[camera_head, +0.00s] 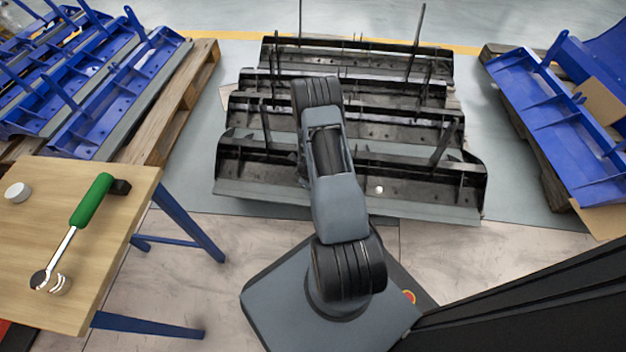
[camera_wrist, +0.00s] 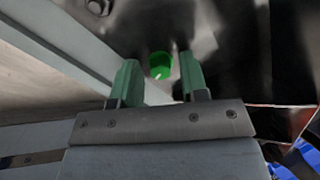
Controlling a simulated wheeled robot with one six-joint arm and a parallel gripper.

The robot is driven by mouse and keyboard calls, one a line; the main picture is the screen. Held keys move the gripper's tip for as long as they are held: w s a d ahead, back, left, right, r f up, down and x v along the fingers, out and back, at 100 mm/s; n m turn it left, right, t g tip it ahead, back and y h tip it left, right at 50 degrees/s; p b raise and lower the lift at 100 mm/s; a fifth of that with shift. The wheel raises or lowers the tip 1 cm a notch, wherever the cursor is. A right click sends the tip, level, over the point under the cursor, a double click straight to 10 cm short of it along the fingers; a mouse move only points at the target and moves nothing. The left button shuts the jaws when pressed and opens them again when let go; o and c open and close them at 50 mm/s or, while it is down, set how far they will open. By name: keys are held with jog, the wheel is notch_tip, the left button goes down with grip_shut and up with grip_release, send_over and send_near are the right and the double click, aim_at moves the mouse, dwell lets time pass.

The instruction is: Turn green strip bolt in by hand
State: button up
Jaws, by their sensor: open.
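In the wrist view, a bright green round bolt head (camera_wrist: 160,65) sits against a dark metal surface. My gripper (camera_wrist: 158,76) is open, with its two green fingers to either side of the bolt and a gap showing between. I cannot tell how far the bolt sits in its hole. In the head view, my arm reaches over the black metal carriers (camera_head: 350,194) and hides my gripper and the green bolt. A silver bolt head (camera_wrist: 97,6) shows at the top left of the wrist view.
A wooden table (camera_head: 107,240) at left bears a green-handled wrench (camera_head: 92,200), a white round piece (camera_head: 17,192) and a small ringed part (camera_head: 62,284). Blue carriers (camera_head: 110,95) lie on a pallet (camera_head: 180,105) at left, and more blue carriers (camera_head: 545,115) stand at right.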

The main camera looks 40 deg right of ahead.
jog(key=n, duration=0.1)
jog(key=n+p, duration=0.1)
jog(key=n, duration=0.2)
jog(key=shift+r, duration=0.25)
jog(key=n+p, duration=0.1)
jog(key=n, duration=0.1)
jog(key=shift+f+n, duration=0.15)
jog(key=shift+n, duration=0.25)
jog(key=shift+n+p, duration=0.4)
jog(key=shift+n, duration=0.6)
jog(key=n+p, duration=0.1)
jog(key=n, duration=0.3)
jog(key=n+p, duration=0.1)
jog(key=n, duration=0.3)
jog(key=shift+c, duration=0.4)
